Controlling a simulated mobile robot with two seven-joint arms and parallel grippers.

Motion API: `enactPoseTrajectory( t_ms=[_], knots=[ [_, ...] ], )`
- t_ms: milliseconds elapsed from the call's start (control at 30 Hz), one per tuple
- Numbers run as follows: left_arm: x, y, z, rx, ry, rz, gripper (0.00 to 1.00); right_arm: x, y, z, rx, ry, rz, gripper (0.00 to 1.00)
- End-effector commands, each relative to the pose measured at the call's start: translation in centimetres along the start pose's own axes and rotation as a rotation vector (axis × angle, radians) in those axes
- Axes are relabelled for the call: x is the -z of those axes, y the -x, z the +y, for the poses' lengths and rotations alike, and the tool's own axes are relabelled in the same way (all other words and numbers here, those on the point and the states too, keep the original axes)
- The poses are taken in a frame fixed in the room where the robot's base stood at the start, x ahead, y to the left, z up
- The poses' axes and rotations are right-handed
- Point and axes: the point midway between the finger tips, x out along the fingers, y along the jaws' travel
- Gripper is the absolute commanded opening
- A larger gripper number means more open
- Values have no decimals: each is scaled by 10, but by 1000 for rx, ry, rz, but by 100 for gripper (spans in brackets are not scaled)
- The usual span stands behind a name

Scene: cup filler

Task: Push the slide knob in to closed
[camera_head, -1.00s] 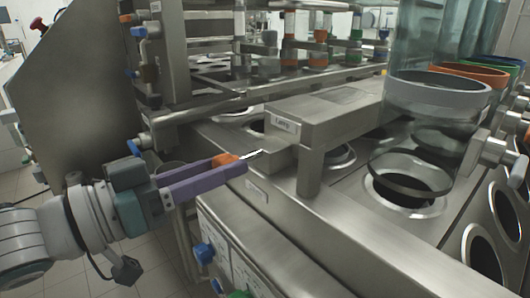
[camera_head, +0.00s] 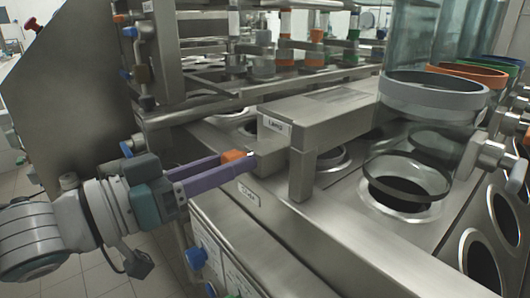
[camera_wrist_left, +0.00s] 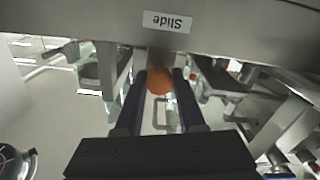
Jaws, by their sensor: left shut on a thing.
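The orange slide knob (camera_head: 232,155) is at the end of a short metal rod at the left end of a steel block on the machine. It also shows in the left wrist view (camera_wrist_left: 160,81), between the two dark fingers. My left gripper (camera_head: 240,161), with purple fingers, is shut on this knob, its tips close to the block. Little of the rod shows between knob and block. A "Slide" label (camera_head: 249,196) is on the machine's front edge below; it shows upside down in the left wrist view (camera_wrist_left: 167,21). My right gripper is not in view.
The steel block (camera_head: 320,115) with a "Lamp" label runs back to the right. Clear cylinders with a grey ring (camera_head: 433,90) stand at the right over round openings. Blue knobs (camera_head: 196,258) stick out of the front panel below my left arm.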

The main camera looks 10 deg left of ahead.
Motion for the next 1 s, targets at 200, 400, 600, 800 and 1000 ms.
enactPoseTrajectory(
  t_ms=[200,400,600,800,1000],
  knots=[
    [0,-2,0,1,0,0,0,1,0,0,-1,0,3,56],
    [0,-2,0,1,0,0,55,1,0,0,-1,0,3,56],
    [0,-2,0,1,0,0,69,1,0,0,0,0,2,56],
    [0,0,0,1,0,-1,69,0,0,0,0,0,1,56],
    [-1,27,0,2,1,-6,69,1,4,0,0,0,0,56]
  ],
)
